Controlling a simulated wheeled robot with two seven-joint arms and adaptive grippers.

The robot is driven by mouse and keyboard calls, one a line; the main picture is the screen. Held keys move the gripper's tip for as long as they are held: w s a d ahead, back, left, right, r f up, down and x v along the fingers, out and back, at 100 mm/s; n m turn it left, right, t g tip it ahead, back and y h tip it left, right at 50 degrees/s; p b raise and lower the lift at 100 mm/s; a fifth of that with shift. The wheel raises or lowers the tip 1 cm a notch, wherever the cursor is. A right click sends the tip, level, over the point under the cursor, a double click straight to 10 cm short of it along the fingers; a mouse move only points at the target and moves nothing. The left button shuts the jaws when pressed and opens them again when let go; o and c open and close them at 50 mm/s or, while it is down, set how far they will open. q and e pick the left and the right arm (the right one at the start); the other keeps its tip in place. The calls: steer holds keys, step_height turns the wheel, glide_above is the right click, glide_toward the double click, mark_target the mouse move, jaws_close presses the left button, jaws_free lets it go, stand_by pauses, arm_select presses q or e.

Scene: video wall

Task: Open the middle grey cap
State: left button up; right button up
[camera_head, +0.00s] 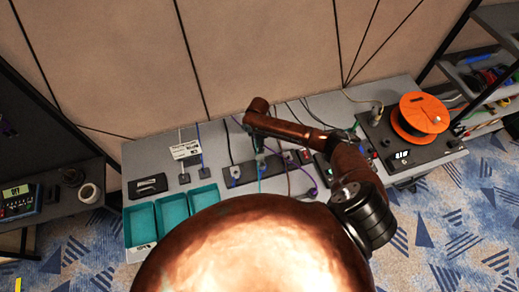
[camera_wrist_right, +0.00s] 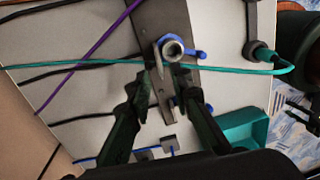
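In the right wrist view, a round grey ring-shaped piece (camera_wrist_right: 172,47) with a blue lever beside it stands on a dark grey strip. I cannot tell whether it is the middle grey cap or the socket under it. My right gripper (camera_wrist_right: 166,72) has its two fingers a little apart, with the tips just below the ring and the strip showing between them. I see nothing held and cannot tell if a tip touches the ring. In the head view my right gripper (camera_head: 253,122) is above the row of dark connector boxes (camera_head: 239,173). My left gripper is not in view.
A teal cable (camera_wrist_right: 100,63) and a purple cable (camera_wrist_right: 92,52) cross near the gripper. Teal bins (camera_head: 140,223) stand at the table's left. An orange reel (camera_head: 424,113) stands on a black box at the right. My copper-coloured body hides the table's front.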

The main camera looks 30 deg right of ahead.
step_height(320, 180, down, 3)
steer(key=shift+a+f, duration=0.15)
steer(key=shift+f, duration=0.25)
steer(key=c, duration=0.4)
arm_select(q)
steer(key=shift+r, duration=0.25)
arm_select(e)
jaws_close()
